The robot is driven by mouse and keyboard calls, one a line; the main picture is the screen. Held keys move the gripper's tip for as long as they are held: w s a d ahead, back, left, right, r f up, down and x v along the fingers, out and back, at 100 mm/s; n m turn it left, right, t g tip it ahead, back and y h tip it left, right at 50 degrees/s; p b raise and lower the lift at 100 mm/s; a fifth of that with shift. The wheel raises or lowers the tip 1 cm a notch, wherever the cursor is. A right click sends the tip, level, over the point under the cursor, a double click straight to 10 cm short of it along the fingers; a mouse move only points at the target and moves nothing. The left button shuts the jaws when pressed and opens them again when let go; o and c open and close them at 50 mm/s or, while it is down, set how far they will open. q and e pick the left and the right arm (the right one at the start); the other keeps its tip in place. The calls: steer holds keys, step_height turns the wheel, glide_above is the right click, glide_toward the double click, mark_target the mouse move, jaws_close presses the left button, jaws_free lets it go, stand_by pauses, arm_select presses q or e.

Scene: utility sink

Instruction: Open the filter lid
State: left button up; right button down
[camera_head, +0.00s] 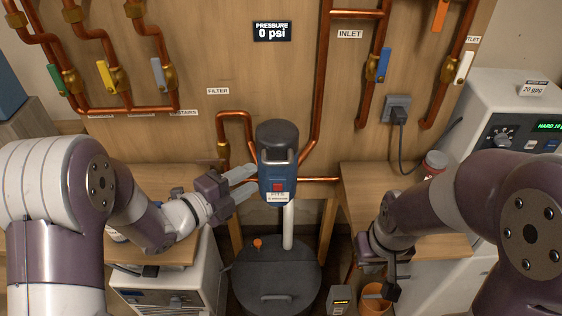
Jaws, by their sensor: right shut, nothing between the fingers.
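A blue housing with a dark grey top (277,136) stands in the middle, below and right of a FILTER label (217,91). It has a red button and a white tag on its front (277,187). I cannot tell for sure whether this is the filter or whether its dark top is the lid; the top sits on the housing. My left gripper (254,179) is open, its two pale fingers pointing right at the housing's left side. I cannot tell whether they touch it. My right gripper (391,292) is shut and empty, low on the right near an orange bucket.
A pressure sign (272,31) reads 0 psi. Copper pipes (317,80) with coloured valve handles run over the wooden board. A white pipe (288,226) rises from a dark round basin lid (275,285). Wooden counters (346,205) flank the gap. The orange bucket (371,304) stands on the floor.

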mark_target(274, 165)
arm_select(q)
steer(key=p+x, duration=0.1)
steer(key=x, duration=0.8)
steer(key=shift+w+d+f, duration=0.15)
steer(key=shift+w+f, duration=0.05)
steer(key=shift+w, duration=0.1)
jaws_close()
